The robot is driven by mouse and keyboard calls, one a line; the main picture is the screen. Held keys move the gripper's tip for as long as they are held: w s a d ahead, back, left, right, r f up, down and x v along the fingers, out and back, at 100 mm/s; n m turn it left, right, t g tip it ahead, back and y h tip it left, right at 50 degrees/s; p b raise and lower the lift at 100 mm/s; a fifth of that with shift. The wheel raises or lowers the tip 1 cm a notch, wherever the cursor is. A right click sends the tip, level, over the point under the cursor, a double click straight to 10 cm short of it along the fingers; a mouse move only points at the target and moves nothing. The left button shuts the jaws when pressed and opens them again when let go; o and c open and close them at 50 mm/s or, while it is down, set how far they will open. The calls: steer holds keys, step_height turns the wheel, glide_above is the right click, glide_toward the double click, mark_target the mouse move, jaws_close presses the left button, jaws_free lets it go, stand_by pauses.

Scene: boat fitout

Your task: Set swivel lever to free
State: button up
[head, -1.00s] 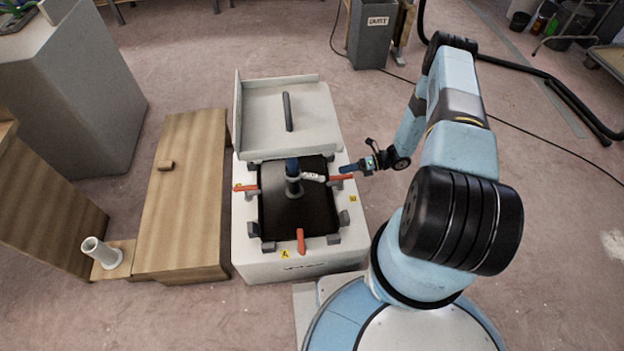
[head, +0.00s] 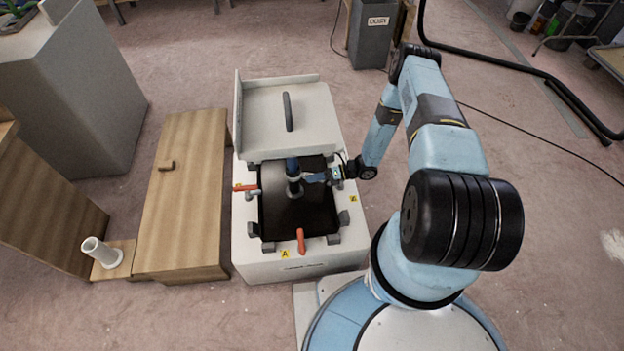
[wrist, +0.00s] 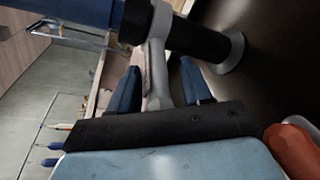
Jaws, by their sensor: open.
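The swivel lever (wrist: 157,70) is a grey arm on the side of a dark upright post (head: 293,189) with a blue top. The post stands on the dark panel (head: 300,217) of the pale box. In the wrist view the lever runs between the two blue fingers of my gripper (wrist: 159,88), with a visible gap on each side. In the head view my gripper (head: 315,178) is just right of the post and covers most of the lever. The lever's marking is not readable now.
Orange-handled clamps stand at the panel's left (head: 246,188) and front (head: 301,241); an orange handle (wrist: 292,150) is close beside my gripper in the wrist view. The box's raised white lid (head: 265,140) is behind. A wooden bench (head: 185,220) stands left.

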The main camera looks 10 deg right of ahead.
steer(key=shift+a+f, duration=0.1)
steer(key=shift+a, duration=0.45)
steer(key=shift+c, duration=0.3)
jaws_close()
steer(key=shift+d, duration=0.2)
